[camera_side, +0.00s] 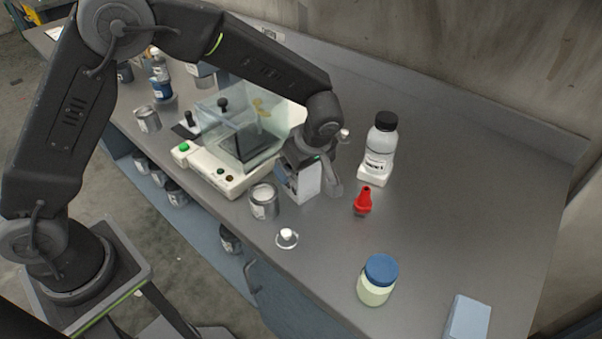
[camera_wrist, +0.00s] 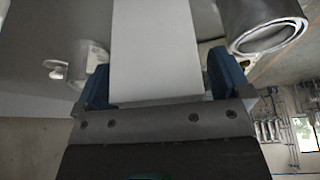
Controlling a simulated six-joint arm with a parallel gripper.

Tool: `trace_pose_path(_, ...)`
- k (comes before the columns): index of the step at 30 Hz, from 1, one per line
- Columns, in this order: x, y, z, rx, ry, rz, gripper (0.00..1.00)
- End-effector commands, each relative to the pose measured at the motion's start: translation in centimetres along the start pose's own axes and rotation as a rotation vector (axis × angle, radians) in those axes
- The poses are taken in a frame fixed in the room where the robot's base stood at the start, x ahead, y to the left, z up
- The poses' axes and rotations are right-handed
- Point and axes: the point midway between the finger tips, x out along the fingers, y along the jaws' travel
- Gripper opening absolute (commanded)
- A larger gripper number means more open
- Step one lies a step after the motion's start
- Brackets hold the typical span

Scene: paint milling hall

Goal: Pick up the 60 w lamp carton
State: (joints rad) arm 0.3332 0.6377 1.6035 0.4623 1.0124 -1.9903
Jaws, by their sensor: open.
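A white and grey carton (camera_side: 304,184), apparently the lamp carton, stands upright on the bench beside an open tin. Its print is too small to read. My gripper (camera_side: 312,168) is lowered over it from above, and the gripper partly hides it in the side view. In the wrist view the plain white face of the carton (camera_wrist: 155,45) lies between the two blue finger pads of my gripper (camera_wrist: 161,82). The jaws are open, with a pad at each side of the carton. I cannot tell whether either pad touches it.
The open tin (camera_side: 264,203) stands close left of the carton, with a glass-hooded machine (camera_side: 232,182) behind it. A red dropper-like item (camera_side: 363,202), a black-capped bottle (camera_side: 381,143) and a blue-lidded jar (camera_side: 377,282) stand to the right. A pale blue box (camera_side: 468,318) lies near the front edge.

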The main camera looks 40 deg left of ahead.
Motion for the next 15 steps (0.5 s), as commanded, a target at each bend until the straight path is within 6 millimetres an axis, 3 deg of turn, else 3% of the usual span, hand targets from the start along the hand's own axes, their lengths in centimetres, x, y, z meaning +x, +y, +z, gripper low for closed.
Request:
trace_pose_path(2,-0.01,-0.01,0.0,0.0,0.0,0.0,0.96)
trace_pose_path(15,-0.05,-0.01,0.01,0.001,0.0,0.0,0.55)
